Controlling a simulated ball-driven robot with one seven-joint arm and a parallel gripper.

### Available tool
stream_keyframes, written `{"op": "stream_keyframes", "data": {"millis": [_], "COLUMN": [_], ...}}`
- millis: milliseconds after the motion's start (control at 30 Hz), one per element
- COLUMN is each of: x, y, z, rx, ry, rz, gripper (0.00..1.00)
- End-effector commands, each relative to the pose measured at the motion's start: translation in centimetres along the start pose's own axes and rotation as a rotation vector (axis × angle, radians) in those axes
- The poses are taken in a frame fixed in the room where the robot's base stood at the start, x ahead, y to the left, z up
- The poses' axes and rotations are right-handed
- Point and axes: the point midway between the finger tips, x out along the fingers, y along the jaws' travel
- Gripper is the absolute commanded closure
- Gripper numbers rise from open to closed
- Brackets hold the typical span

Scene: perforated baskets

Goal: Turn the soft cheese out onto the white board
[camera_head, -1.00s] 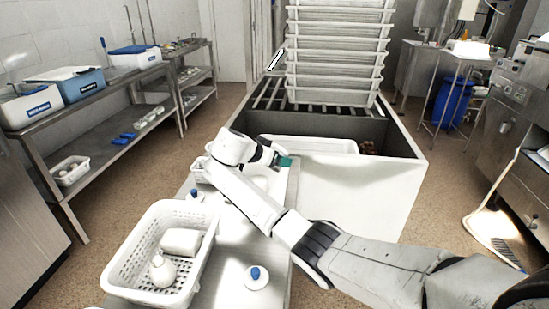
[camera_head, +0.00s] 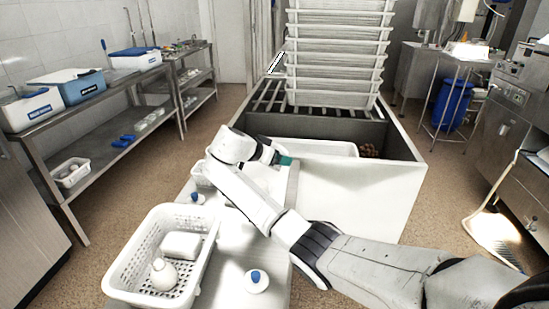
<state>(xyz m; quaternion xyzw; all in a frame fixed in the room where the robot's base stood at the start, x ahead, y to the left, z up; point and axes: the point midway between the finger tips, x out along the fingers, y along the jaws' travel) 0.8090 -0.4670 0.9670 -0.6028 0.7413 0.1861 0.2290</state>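A large white perforated basket (camera_head: 206,262) stands on the near left of the light worktop. Inside it lie a white block (camera_head: 180,245) and a rounded white piece with a narrow top (camera_head: 163,273); I cannot tell whether either is the soft cheese. A smaller white basket (camera_head: 200,174) is partly hidden behind my arm. My gripper (camera_head: 276,157) is at the far end of the worktop, with a small teal piece at its tip. Its fingers are too small and hidden to read. I cannot clearly pick out the white board.
White discs with blue knobs (camera_head: 257,280) sit on the worktop. Beyond it stands a large white bin (camera_head: 355,195) with a white tray inside and stacked white trays (camera_head: 336,60) on a grate. Steel shelves (camera_head: 90,160) line the left wall. The floor between is clear.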

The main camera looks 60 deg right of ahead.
Motion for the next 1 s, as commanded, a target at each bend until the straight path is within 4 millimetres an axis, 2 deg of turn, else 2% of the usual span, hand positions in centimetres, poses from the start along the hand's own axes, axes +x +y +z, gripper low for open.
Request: {"op": "stream_keyframes", "data": {"millis": [533, 1000], "x": [-1.2, -1.3], "y": [0.0, 0.0], "z": [-1.8, -1.9], "rx": [0.0, 0.0], "ry": [0.001, 0.001], "rz": [0.0, 0.001], "gripper": [0.46, 0.46]}}
